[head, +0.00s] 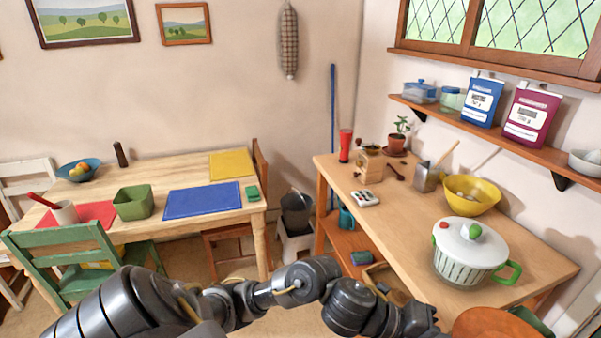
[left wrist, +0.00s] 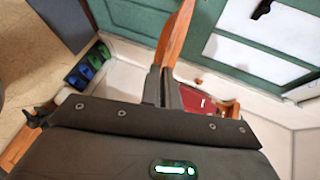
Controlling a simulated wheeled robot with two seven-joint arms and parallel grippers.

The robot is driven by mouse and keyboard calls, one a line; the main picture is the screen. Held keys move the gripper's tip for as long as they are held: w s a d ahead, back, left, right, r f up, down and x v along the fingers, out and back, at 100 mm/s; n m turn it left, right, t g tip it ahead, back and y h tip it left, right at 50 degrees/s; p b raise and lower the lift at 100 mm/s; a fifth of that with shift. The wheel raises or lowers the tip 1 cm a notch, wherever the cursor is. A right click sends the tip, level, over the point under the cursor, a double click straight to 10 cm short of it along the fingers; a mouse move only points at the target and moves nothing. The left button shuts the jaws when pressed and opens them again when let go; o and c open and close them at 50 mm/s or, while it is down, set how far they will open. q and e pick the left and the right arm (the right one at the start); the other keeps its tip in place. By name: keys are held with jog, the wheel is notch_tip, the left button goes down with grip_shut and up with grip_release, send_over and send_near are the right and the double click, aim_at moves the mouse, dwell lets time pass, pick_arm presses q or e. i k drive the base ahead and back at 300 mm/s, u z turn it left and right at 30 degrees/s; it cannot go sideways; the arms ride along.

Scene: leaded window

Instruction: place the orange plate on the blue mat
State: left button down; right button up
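The orange plate (head: 495,324) shows at the bottom right of the head view, partly cut off by the frame edge, beside the worktop's front. In the left wrist view the plate (left wrist: 178,32) is seen edge-on, with its rim between the fingers of my left gripper (left wrist: 162,88), which is shut on it. My left arm reaches across the bottom of the head view to the plate. The blue mat (head: 202,201) lies flat and bare on the wooden table at the left. My right gripper is not in view.
On the table (head: 160,168), a green box (head: 133,202) stands left of the mat, a green item (head: 252,193) lies right, and a yellow mat (head: 231,164) lies behind. A green chair (head: 65,255) stands in front. A white-lidded pot (head: 470,250) stands on the worktop (head: 410,215).

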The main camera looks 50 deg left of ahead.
aim_at(209, 197)
jog(key=u, duration=1.55)
jog(key=i, duration=1.65)
